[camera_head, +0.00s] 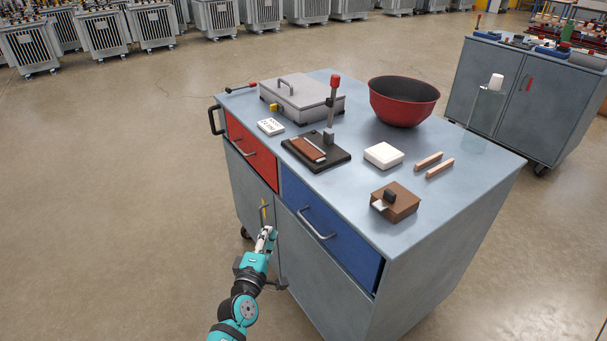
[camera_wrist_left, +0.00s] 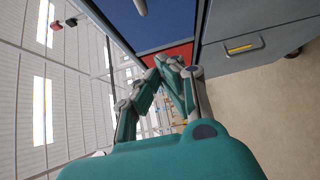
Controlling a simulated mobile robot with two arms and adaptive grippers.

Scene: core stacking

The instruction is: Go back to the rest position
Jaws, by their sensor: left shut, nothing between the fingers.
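My left gripper (camera_head: 265,235) is shut and empty. It is in front of the grey lower doors of the workbench cabinet (camera_head: 305,265), below the red drawer (camera_head: 250,152) and the blue drawer (camera_head: 330,232). I cannot tell whether it touches the door. In the left wrist view its fingers (camera_wrist_left: 171,62) are closed together, with the blue drawer (camera_wrist_left: 150,25) and the red drawer (camera_wrist_left: 170,54) beyond them. My right gripper is not in view.
The cabinet top holds a red bowl (camera_head: 403,101), a grey lidded box (camera_head: 301,97), a black-based lever tool (camera_head: 316,152), a white block (camera_head: 383,155), wooden bars (camera_head: 428,160) and a brown block (camera_head: 395,203). Another cabinet (camera_head: 520,90) stands behind right. Floor at left is clear.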

